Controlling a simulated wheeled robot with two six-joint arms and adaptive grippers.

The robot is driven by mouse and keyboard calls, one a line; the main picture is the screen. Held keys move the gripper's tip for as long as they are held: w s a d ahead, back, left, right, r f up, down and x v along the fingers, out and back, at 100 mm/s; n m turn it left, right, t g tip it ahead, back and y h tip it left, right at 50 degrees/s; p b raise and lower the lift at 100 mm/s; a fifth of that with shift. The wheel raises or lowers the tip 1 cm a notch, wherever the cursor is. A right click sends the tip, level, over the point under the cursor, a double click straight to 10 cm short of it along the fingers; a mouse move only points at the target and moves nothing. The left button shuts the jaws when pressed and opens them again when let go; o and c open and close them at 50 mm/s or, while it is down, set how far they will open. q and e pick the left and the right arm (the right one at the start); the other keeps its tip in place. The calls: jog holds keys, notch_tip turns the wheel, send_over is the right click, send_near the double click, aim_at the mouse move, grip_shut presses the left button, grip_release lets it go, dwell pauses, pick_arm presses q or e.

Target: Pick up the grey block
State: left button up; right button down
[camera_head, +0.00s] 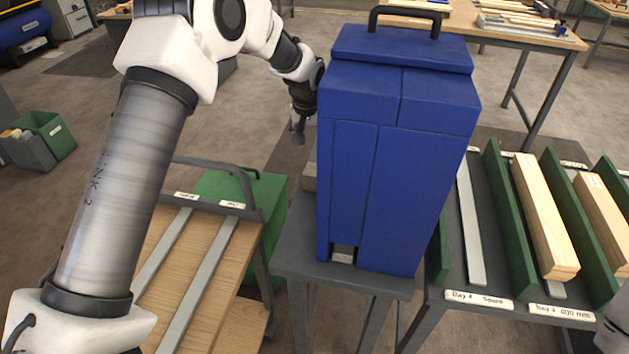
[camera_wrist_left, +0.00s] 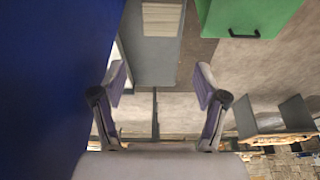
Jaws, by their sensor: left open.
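A small pale grey piece (camera_head: 343,254), which looks like the grey block, shows through a low opening at the front foot of a tall blue housing (camera_head: 395,190). Most of it is hidden by the housing. My left gripper (camera_head: 298,132) is beside the housing's left side, toward the back, apart from the pale piece. In the left wrist view the left gripper (camera_wrist_left: 160,86) is open with nothing between its fingers, and the blue housing (camera_wrist_left: 50,80) fills the left side. My right gripper is not in view.
The housing stands on a grey stand (camera_head: 345,280); a greyish-tan piece (camera_head: 309,177) is behind its left edge. A cart with wooden boards (camera_head: 205,270) and a green box (camera_head: 262,190) are left. A rack with green dividers (camera_head: 510,215) and timber (camera_head: 540,215) is right.

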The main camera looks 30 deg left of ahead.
aim_at(314, 170)
pick_arm(q)
notch_tip(314, 170, down, 8)
jog(key=b, duration=0.7)
jog(key=shift+w, duration=0.15)
jog(key=p+x, duration=0.1)
jog(key=x, duration=0.6)
jog(key=shift+w+a+f, duration=0.15)
jog(key=shift+w+f, duration=0.05)
jog(key=shift+f, duration=0.15)
jog(key=shift+s+r, duration=0.1)
jog(key=c, duration=1)
